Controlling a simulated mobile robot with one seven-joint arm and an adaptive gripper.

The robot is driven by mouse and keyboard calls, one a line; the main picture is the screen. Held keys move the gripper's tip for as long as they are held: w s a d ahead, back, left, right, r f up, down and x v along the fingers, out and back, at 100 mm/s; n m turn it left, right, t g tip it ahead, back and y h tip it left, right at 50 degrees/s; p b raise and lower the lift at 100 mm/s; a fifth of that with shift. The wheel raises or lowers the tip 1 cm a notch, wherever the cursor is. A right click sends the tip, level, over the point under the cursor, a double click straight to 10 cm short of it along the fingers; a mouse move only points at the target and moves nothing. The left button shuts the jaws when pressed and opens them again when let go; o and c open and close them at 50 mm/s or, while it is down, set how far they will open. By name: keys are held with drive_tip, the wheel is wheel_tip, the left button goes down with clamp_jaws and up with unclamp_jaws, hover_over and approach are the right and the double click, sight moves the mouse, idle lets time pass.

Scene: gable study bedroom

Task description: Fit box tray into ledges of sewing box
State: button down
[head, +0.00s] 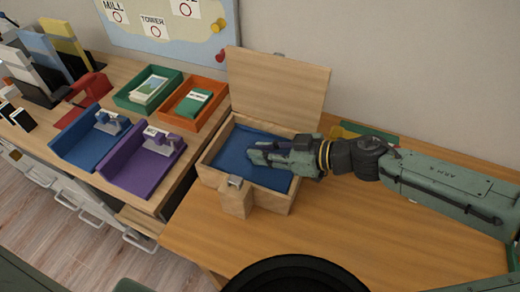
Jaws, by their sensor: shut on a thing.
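The sewing box (274,201) is a light wooden box on the desk, its lid (280,90) raised at the back. A blue piece that I take for the box tray (240,138) fills much of the box opening. Whether it rests on the ledges I cannot tell; the ledges are not visible. My gripper (256,155) reaches in from the right, low over the blue piece, and is shut on it. The fingers and wrist hide the contact and part of the right side. A small wooden block with a metal piece (235,182) sits at the box front.
Left of the box are a green tray (125,99), an orange tray (172,112), a blue holder (75,146) and a purple holder (135,172). A wall board (175,35) hangs behind. The desk (350,220) is clear front right. A green and yellow item lies behind my wrist.

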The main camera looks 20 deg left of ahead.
drive_tip(key=shift+w+f, duration=0.1)
drive_tip(key=c, duration=1.8)
unclamp_jaws()
drive_tip(key=shift+c, duration=0.2)
drive_tip(key=o, duration=0.4)
